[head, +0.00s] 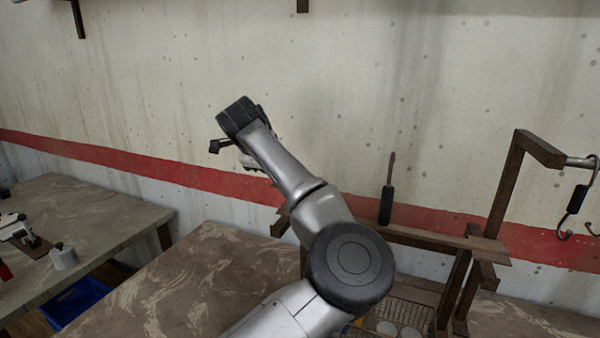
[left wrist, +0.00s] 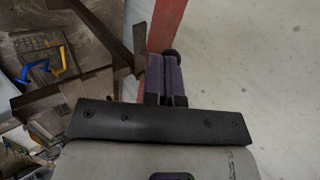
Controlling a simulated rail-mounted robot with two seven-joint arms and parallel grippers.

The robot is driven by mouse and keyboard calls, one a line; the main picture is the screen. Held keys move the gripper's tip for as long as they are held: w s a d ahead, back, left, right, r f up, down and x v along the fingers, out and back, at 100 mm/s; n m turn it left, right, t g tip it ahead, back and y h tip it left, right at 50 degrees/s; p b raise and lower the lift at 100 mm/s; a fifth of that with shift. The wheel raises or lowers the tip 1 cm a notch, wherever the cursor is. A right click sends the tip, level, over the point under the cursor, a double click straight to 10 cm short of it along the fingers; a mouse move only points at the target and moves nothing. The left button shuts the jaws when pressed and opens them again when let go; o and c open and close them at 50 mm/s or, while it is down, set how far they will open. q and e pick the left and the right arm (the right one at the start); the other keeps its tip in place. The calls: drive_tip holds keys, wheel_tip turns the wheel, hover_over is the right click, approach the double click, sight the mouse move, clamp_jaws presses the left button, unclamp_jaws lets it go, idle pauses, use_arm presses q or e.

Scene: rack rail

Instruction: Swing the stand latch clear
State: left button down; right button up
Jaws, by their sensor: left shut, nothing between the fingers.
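The wooden stand (head: 440,238) is at the right in the head view, with a crossbar running left behind my arm. A dark upright handle with a thin reddish-brown shaft (head: 387,200) rises at its crossbar; I cannot tell whether it is the latch. My left arm reaches up the middle, and its gripper's fingertips are hidden there behind the wrist. In the left wrist view, my left gripper (left wrist: 168,65) is shut and empty. A dark brown bar (left wrist: 139,45) shows just left of its fingers; I cannot tell whether they touch. My right gripper is out of view.
A hook (head: 572,205) hangs from a post at the far right. A wire rack with pale round things (head: 388,328) is below the stand. A bench (head: 80,225) with tools is at the left, with a blue bin (head: 78,303) below. A concrete wall (head: 330,90) stands behind.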

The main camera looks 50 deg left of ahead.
use_arm(q)
drive_tip(key=s+v, duration=0.1)
drive_tip(key=v, duration=1)
drive_tip(key=s+f+v, duration=0.1)
drive_tip(key=v, duration=1.1)
drive_tip(key=shift+s+f+p, duration=0.25)
drive_tip(key=shift+s+p, duration=0.05)
drive_tip(key=shift+p, duration=0.15)
drive_tip(key=shift+a, duration=0.1)
